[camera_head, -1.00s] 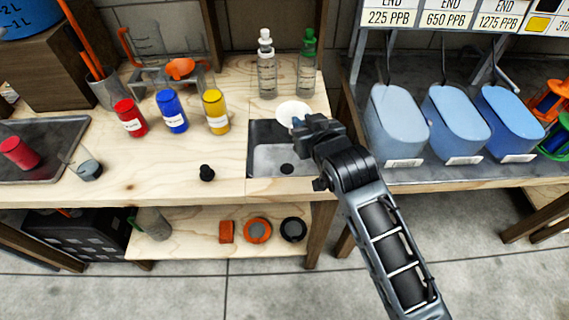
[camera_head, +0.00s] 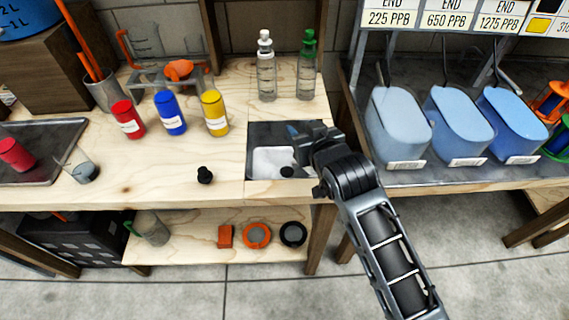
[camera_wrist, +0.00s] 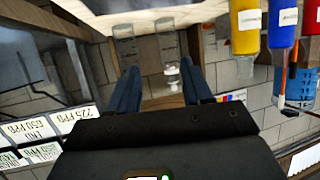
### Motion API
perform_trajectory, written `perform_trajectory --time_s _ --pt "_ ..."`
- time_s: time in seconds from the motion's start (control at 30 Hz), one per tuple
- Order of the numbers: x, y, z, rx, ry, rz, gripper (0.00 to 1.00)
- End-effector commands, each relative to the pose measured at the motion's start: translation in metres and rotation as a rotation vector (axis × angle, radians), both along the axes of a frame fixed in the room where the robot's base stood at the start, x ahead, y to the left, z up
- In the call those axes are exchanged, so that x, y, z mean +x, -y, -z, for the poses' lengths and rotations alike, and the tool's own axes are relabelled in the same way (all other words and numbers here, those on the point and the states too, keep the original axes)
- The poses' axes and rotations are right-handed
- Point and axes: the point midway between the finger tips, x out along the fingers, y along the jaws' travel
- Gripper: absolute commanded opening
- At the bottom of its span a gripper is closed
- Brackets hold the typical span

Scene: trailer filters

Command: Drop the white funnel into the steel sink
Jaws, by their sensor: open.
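The steel sink (camera_head: 262,132) is set into the right end of the wooden bench in the head view. A bright white patch (camera_head: 270,158) shows low in the sink, beside the dark drain. It looks like the white funnel lying in the basin, but its outline is not clear. My gripper (camera_head: 294,133) is over the sink, near its right side. In the wrist view its two blue fingers (camera_wrist: 160,88) are spread apart with nothing held between them. My gripper hides part of the sink's right side.
Two clear bottles, one white-capped (camera_head: 266,66) and one green-capped (camera_head: 307,64), stand behind the sink. Red, blue and yellow (camera_head: 214,113) containers stand to the left. A black stopper (camera_head: 205,174) sits on the bench front. Blue bins (camera_head: 399,125) stand right of my arm.

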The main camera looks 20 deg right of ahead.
Motion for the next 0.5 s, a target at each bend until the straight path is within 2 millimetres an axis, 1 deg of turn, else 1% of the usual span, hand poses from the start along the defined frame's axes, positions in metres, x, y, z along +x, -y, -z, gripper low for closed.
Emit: perform_trajectory --time_s 0.07,0.17,0.5 --pt "-0.001 0.0 0.0 0.0 0.0 0.0 0.5" --pt "-0.009 -0.001 -0.002 0.0 -0.001 0.0 0.5" --pt "-0.058 -0.003 -0.022 0.0 0.0 0.0 0.5"
